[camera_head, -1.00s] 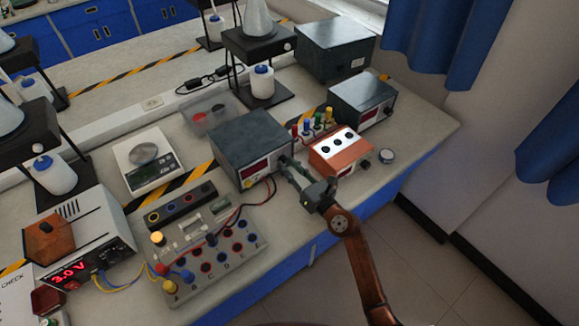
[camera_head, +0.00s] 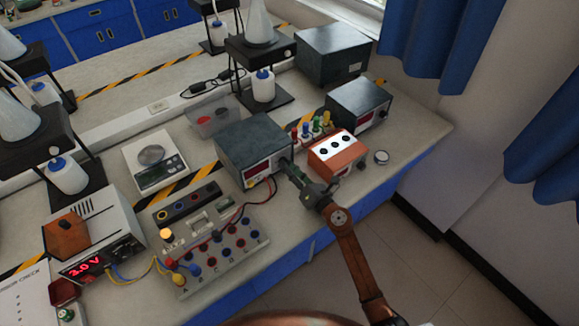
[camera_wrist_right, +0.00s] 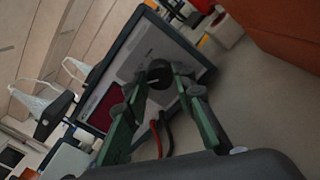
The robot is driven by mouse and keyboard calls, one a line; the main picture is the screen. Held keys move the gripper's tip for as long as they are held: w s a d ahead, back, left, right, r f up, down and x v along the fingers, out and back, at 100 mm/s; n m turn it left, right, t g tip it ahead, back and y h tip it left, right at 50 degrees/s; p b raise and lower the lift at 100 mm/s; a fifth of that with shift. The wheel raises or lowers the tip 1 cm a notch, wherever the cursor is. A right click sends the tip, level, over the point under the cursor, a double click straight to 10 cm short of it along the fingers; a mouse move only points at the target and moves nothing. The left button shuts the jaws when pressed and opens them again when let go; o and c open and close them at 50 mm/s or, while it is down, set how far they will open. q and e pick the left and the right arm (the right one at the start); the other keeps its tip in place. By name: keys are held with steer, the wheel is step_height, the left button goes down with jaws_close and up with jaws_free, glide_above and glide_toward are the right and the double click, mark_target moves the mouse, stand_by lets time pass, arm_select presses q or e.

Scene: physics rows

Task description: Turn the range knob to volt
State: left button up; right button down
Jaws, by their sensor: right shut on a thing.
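The range knob (camera_wrist_right: 158,76) is a dark round knob on the front panel of a dark grey meter box (camera_head: 252,136). In the right wrist view the knob has a light pointer mark and sits between the green fingertips. My right gripper (camera_head: 289,168) is shut on the knob; it also shows in the right wrist view (camera_wrist_right: 157,88). In the head view the gripper covers the knob. The meter's dark red display (camera_head: 257,169) shows left of the gripper. Which range the pointer marks is too small to read. My left gripper is not in view.
An orange box with a white top (camera_head: 337,151) stands close right of my gripper. A terminal board (camera_head: 212,245) with red and black leads lies in front left of the meter. A power supply (camera_head: 97,235) reads 3.0 V. Bare bench (camera_head: 411,130) lies at the far right.

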steer(key=m+p, duration=0.2)
steer(key=m, duration=0.1)
steer(key=shift+r, duration=0.1)
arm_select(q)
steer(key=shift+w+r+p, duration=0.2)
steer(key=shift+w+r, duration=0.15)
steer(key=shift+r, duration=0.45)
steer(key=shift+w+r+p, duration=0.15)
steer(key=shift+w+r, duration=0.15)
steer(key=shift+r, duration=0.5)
arm_select(e)
steer(key=shift+m, duration=0.8)
steer(key=shift+d, duration=0.1)
steer(key=c, duration=1.6)
jaws_free()
steer(key=v, duration=1.2)
